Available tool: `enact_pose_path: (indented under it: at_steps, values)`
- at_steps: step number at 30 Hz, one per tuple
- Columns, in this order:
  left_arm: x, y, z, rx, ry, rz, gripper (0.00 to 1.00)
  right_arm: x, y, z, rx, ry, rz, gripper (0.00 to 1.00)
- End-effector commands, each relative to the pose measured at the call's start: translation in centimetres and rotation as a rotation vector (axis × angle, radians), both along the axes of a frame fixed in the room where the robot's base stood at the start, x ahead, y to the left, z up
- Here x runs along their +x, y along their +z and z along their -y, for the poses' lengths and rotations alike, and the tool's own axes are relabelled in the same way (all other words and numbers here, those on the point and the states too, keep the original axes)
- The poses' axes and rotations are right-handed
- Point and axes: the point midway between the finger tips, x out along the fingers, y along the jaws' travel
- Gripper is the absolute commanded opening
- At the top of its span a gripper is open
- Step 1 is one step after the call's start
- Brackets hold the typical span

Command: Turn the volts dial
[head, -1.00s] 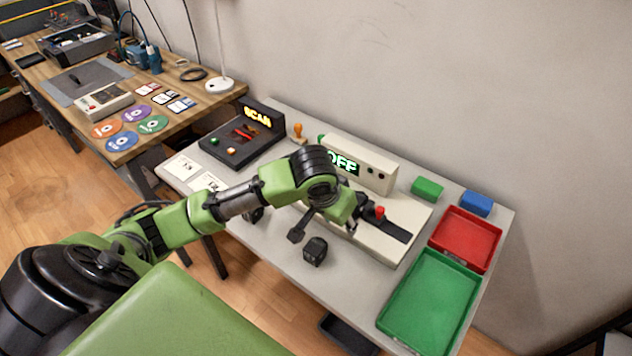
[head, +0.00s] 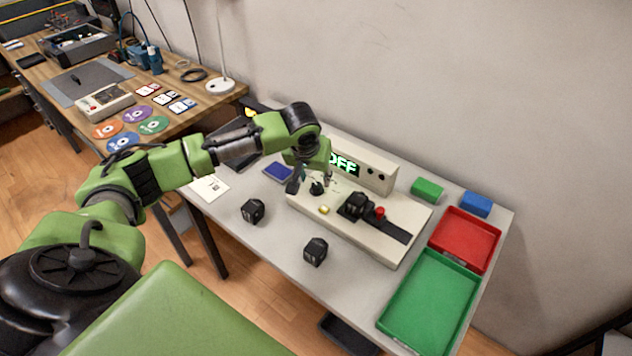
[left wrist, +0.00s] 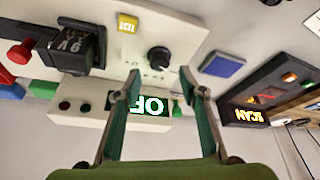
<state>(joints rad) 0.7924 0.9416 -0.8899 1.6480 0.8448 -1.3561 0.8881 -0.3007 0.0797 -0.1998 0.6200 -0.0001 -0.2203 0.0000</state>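The black volts dial (head: 316,188) stands on the left part of the beige tester (head: 398,250); it also shows in the left wrist view (left wrist: 158,59), its scale marks too small to read. My left gripper (head: 309,183) is over this end of the tester. In the left wrist view its two green fingers (left wrist: 159,72) are spread with nothing between them, and the dial shows just beyond the gap between the tips. I cannot tell whether a finger touches it. The tester's display (head: 343,164) reads OFF in green. My right gripper is not in view.
A yellow test button (head: 323,210), a black 9V block (head: 353,205) and a red knob (head: 380,212) are on the tester. Loose black blocks (head: 253,211) and (head: 315,251) lie in front. Red (head: 469,262) and green (head: 388,318) trays stand right. A scanner box (left wrist: 265,97) is nearby.

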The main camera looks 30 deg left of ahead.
Motion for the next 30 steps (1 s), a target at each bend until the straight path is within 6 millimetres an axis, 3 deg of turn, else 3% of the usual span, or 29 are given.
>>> enact_pose_path:
  at_steps: [7, 19, 20, 24, 30]
  values:
    - [1.3, -3.3, -0.4, 0.0, -0.001, -0.001, 0.38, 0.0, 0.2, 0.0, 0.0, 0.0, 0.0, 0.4]
    - [1.6, -4.1, -0.5, 0.001, -0.002, 0.001, 0.38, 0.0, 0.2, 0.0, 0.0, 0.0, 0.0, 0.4]
    - [1.6, -4.1, -0.5, 0.001, -0.002, 0.001, 0.36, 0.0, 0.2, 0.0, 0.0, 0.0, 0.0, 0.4]
    - [1.6, -4.1, -0.5, 0.001, -0.002, 0.001, 0.0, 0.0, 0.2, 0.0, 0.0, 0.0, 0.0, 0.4]
    - [1.6, -4.1, -0.5, 0.001, -0.004, 0.0, 0.0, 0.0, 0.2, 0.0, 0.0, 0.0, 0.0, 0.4]
